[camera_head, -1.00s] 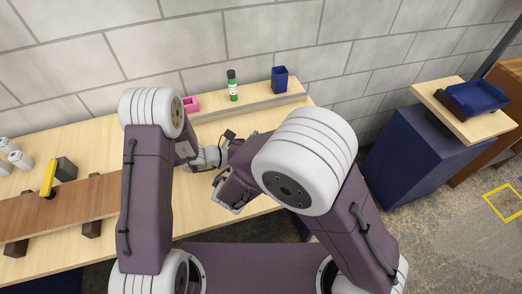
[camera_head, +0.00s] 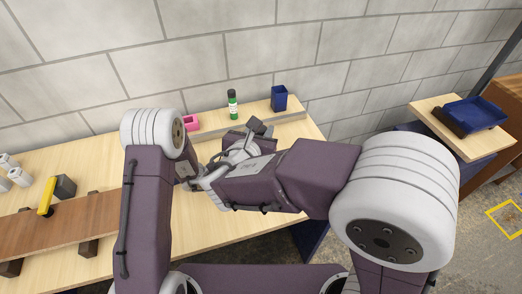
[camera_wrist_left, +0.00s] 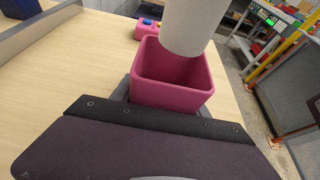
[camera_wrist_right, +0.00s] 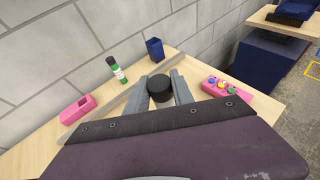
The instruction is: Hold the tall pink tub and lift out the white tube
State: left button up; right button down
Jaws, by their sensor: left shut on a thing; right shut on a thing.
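The pink tub (camera_wrist_left: 172,92) stands open in the left wrist view. My left gripper (camera_wrist_left: 165,104) is shut on it; its fingers are mostly hidden behind the wrist housing and the tub. The white tube (camera_wrist_left: 188,24) hangs over the tub's mouth, and its lower end shows at about rim height, seemingly clear of the inside. In the right wrist view, my right gripper (camera_wrist_right: 160,92) is shut on the tube, whose black round top (camera_wrist_right: 159,85) shows between the fingers. In the head view my arms hide the tub and the tube.
A raised ledge at the back carries a pink box (camera_head: 191,122), a green-and-white bottle (camera_head: 232,104) and a blue cup (camera_head: 279,98). A pink button box (camera_wrist_right: 225,88) lies near the right fingers. A brown board (camera_head: 80,222) lies at left; a blue tray (camera_head: 475,113) is at right.

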notch_tip(320, 180, up, 7)
jog(key=shift+r, duration=0.1)
pick_arm(q)
jog(key=o, duration=1.4)
jog(key=shift+o, duration=0.2)
jog(key=v, duration=1.1)
jog(key=shift+w+a, duration=0.1)
pick_arm(e)
jog(key=shift+a, duration=0.1)
pick_arm(q)
jog(key=shift+a+r, duration=0.2)
jog(key=shift+a, duration=0.2)
